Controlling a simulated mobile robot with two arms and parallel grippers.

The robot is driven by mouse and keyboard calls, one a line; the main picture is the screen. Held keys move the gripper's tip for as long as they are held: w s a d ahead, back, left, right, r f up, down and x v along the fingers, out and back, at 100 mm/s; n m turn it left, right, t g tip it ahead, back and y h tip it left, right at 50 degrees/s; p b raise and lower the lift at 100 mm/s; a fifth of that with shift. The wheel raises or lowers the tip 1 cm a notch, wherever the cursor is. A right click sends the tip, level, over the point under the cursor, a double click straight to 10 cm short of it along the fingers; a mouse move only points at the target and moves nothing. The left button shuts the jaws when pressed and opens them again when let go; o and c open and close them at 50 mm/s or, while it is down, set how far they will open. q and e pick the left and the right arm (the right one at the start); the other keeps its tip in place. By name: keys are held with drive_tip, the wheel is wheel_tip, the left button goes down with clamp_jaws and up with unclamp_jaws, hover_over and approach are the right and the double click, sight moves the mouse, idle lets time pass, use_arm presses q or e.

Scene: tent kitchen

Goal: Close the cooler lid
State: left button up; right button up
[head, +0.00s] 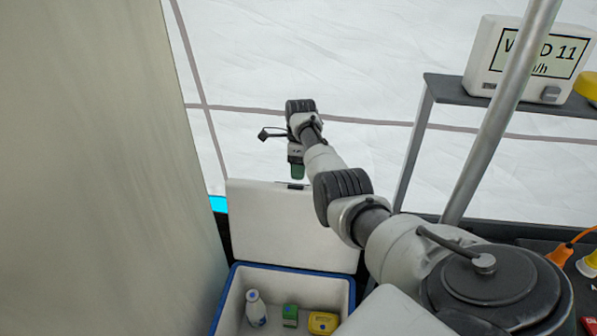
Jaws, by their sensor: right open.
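The cooler (232,294) stands low at the bottom of the head view, a white box with a blue rim. Its white lid (285,235) is open and stands upright at the back of the box. My right arm reaches forward from the lower right. My right gripper (297,174) points down at the lid's top edge, open, with a green part at its tip. I cannot tell whether it touches the lid. My left gripper is out of view.
Inside the cooler are a white bottle (256,310), a green carton (290,315) and a yellow container (323,323). A tan panel (90,170) rises close on the left. A metal pole (500,110) and a shelf (450,90) with a display device (530,58) stand on the right.

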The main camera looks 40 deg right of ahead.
wheel_tip(320, 180, down, 4)
drive_tip(key=shift+s+a+r, duration=0.1)
drive_tip(key=shift+a, duration=0.05)
drive_tip(key=shift+f, duration=0.2)
drive_tip(key=c, duration=0.6)
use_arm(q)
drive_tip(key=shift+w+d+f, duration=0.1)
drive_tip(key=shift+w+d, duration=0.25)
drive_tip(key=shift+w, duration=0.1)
use_arm(e)
clamp_jaws()
